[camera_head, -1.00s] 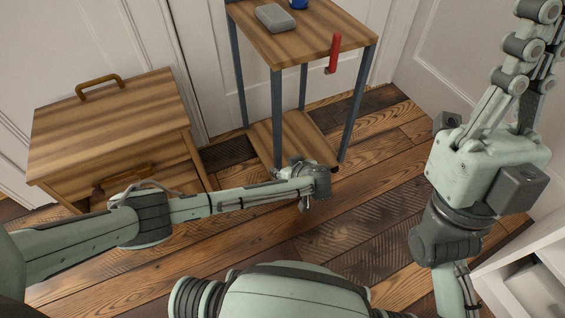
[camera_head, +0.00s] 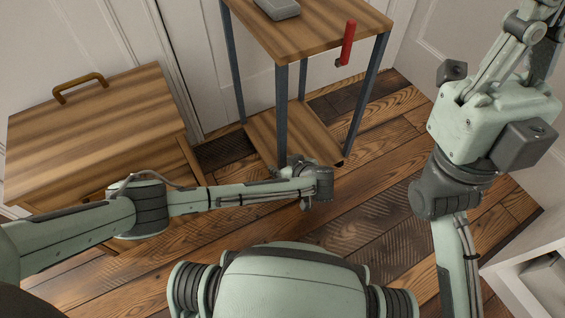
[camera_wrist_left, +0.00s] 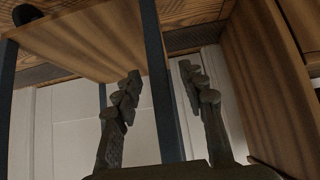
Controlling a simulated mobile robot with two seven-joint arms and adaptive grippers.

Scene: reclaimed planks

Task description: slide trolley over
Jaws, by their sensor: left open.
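The trolley (camera_head: 310,32) has a wooden top, blue-grey legs, a lower wooden shelf (camera_head: 262,138) and a red handle (camera_head: 347,44) at its right front. My left gripper (camera_head: 293,168) is low by the foot of the near front leg (camera_head: 281,110), partly hidden by my wrist. In the left wrist view its fingers (camera_wrist_left: 162,85) are open, with a dark leg (camera_wrist_left: 163,80) seen in the gap between them; contact cannot be told. My right gripper (camera_head: 525,50) is raised at the right, away from the trolley, its fingertips cut off by the frame.
A wooden cabinet (camera_head: 95,130) with a brown top handle stands left of the trolley. A grey box (camera_head: 277,9) lies on the trolley top. Pale panelled doors (camera_head: 200,60) are behind. A white shelf unit (camera_head: 525,268) is at lower right. Plank floor (camera_head: 385,185) is clear right of the trolley.

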